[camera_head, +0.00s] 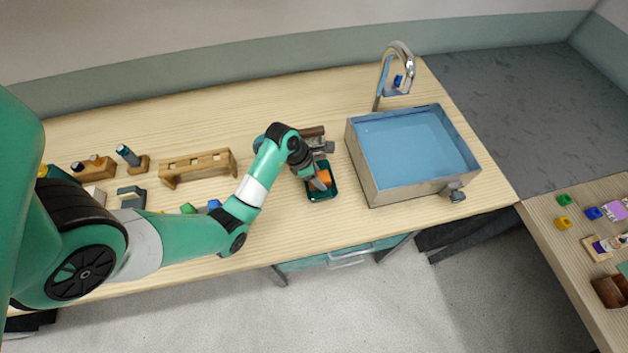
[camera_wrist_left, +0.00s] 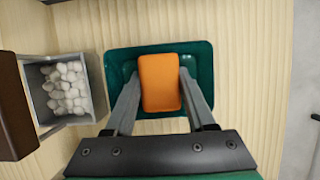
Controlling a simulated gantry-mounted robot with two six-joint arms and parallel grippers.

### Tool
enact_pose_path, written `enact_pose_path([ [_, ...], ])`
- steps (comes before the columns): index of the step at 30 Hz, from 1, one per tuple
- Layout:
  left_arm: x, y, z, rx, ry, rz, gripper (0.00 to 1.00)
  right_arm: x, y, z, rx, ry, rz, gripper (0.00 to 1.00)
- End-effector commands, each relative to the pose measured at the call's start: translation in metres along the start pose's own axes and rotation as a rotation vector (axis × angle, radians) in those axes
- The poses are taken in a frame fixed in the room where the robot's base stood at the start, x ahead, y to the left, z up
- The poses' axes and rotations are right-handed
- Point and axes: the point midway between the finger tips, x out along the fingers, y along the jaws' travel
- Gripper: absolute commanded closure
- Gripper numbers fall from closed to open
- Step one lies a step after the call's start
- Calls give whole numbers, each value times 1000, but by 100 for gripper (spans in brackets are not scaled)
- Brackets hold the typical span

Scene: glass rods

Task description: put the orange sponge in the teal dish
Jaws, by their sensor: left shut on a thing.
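The orange sponge (camera_wrist_left: 160,82) is a small rounded block between the two fingers of my left gripper (camera_wrist_left: 160,88). The left gripper is shut on it. The teal dish (camera_wrist_left: 203,57) is a dark teal square tray directly below the sponge in the left wrist view. In the head view the dish (camera_head: 323,195) sits on the wooden counter left of the sink, with the left gripper (camera_head: 321,180) over it and the sponge (camera_head: 325,176) partly hidden by the fingers. Whether the sponge touches the dish floor cannot be told. My right gripper is not in view.
A box drawer with white pebbles (camera_wrist_left: 72,92) stands just left of the dish in the wrist view. A blue-filled sink (camera_head: 415,145) with a tall faucet (camera_head: 394,70) is to the right. A wooden rack (camera_head: 198,165) stands to the left. Bare counter lies in front of the dish.

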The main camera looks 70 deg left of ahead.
Motion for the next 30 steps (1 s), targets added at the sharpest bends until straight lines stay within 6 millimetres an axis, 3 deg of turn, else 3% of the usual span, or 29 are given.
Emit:
enact_pose_path([
  [11, 5, 0, -2, 0, 0, 0, 97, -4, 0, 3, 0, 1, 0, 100],
  [12, 3, 0, -1, 0, 0, 0, 38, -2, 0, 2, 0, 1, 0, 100],
  [16, 3, 0, -1, 0, 0, 0, 15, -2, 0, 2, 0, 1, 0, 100],
  [25, 1, 0, 0, 0, 0, 0, 15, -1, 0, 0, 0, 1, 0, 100],
  [30, -20, 1, 2, -1, -2, 2, 15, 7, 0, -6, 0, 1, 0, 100],
])
